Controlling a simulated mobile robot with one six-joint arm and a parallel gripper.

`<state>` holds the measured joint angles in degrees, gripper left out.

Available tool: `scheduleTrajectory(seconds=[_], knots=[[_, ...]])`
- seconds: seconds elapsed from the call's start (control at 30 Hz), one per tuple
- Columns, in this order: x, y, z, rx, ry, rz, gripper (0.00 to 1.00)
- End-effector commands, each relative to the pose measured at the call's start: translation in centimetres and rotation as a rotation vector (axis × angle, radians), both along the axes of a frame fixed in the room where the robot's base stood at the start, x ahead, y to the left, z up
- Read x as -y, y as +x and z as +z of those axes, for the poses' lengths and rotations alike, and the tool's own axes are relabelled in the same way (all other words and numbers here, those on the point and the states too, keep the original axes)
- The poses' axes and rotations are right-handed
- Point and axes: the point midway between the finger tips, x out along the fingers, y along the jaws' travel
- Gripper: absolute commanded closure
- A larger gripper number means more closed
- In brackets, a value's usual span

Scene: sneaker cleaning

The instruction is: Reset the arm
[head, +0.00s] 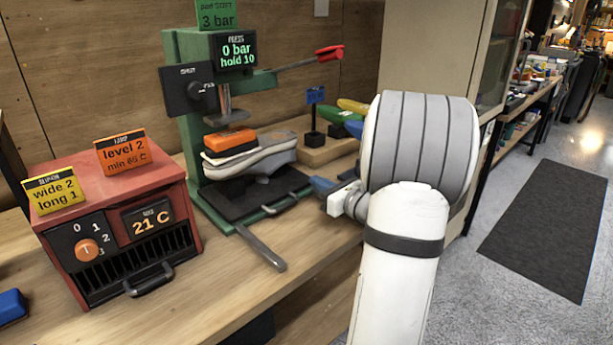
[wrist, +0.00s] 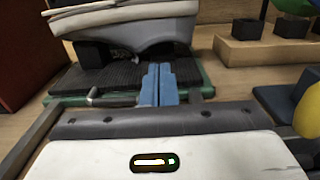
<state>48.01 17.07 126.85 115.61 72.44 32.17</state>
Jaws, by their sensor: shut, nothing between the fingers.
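My gripper (head: 322,186) is at the right front of the green press, its blue fingers pointing left toward the press bed. In the wrist view, the two blue fingers (wrist: 158,82) lie side by side, shut with nothing between them. They appear in front of the press's black ribbed base; I cannot tell whether they touch it. My white and grey arm fills the right middle of the head view and hides part of the bench behind it.
The green press (head: 184,110) holds a sneaker (head: 262,158) with an orange block (head: 230,141) on top; its display reads 0 bar. A lever (head: 262,248) sticks out in front. A red heater box (head: 65,215) reads 21 C. A wooden stand (head: 325,155) is behind my gripper.

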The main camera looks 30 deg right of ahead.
Motion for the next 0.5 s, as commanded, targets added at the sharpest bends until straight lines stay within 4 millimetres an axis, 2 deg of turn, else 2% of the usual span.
scheduleTrajectory(seconds=[0.23,0.33,0.37,0.43,0.47,0.5], knots=[[0.1,-0.6,0.0,-0.001,0.000,0.002,1.00],[-1.2,-0.5,0.4,-0.010,-0.025,0.035,1.00],[-2.0,-0.4,0.7,-0.017,-0.044,0.059,1.00],[-5.0,-0.4,1.6,-0.040,-0.113,0.145,1.00],[-6.7,-0.6,2.0,-0.053,-0.156,0.195,1.00],[-9.3,-0.9,2.6,-0.071,-0.223,0.276,1.00]])
